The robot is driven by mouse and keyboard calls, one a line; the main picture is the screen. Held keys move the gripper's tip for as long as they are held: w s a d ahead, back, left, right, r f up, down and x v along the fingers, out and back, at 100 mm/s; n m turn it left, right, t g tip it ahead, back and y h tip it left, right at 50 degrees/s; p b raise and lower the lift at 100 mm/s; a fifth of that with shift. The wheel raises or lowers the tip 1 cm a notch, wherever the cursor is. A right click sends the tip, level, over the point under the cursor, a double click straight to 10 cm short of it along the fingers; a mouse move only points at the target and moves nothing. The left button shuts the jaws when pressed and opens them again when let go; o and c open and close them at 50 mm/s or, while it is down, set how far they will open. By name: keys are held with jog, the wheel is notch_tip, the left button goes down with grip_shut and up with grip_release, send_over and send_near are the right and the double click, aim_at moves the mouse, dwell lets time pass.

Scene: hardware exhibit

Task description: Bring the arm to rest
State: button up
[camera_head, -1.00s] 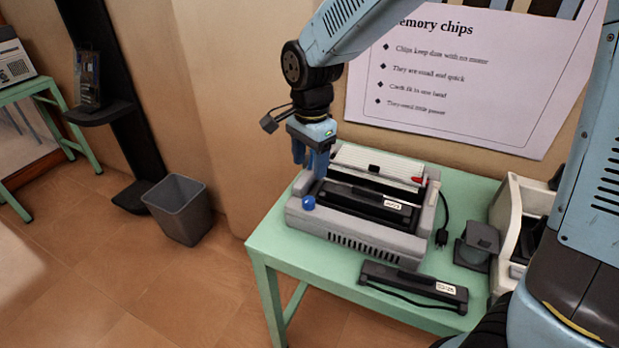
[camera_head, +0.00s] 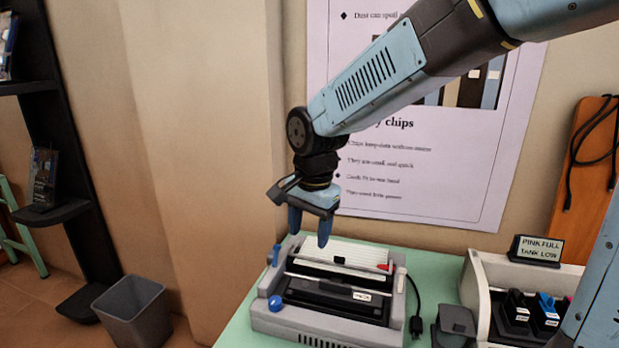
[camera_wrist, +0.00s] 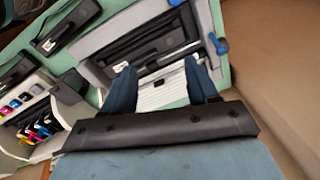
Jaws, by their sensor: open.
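My gripper (camera_head: 309,226) hangs from my raised arm above the back left of a grey machine, with its blue fingers pointing down. In the wrist view my gripper's two fingers (camera_wrist: 163,90) stand apart with nothing between them. The grey machine (camera_head: 326,338) sits on a green table and has a black cartridge with a white label in its front, a white ribbed panel behind it and a blue knob at its left. The machine also shows in the wrist view (camera_wrist: 205,45), beyond the fingers. The gripper looks clear of the machine.
The green table (camera_head: 240,322) also holds a white printer (camera_head: 480,285) with colored cartridges and a small dark grey block (camera_head: 455,325). A poster (camera_head: 400,200) hangs behind my arm. A grey bin (camera_head: 133,315) and a black shelf stand (camera_head: 62,215) are at the left.

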jog(key=s+d+r+n+t, duration=0.1)
jog(key=s+d, duration=0.3)
jog(key=d, duration=0.4)
jog(key=s+d+r+n+t, duration=0.2)
jog(key=s+d+r+n, duration=0.1)
jog(key=d, duration=0.5)
jog(key=s+d+r+n+t, duration=0.1)
jog(key=s+d+r, duration=0.3)
jog(key=d, duration=0.5)
jog(key=shift+s+r+n+t+h, duration=0.15)
jog(key=shift+s+n+t+h, duration=0.2)
jog(key=shift+n, duration=0.25)
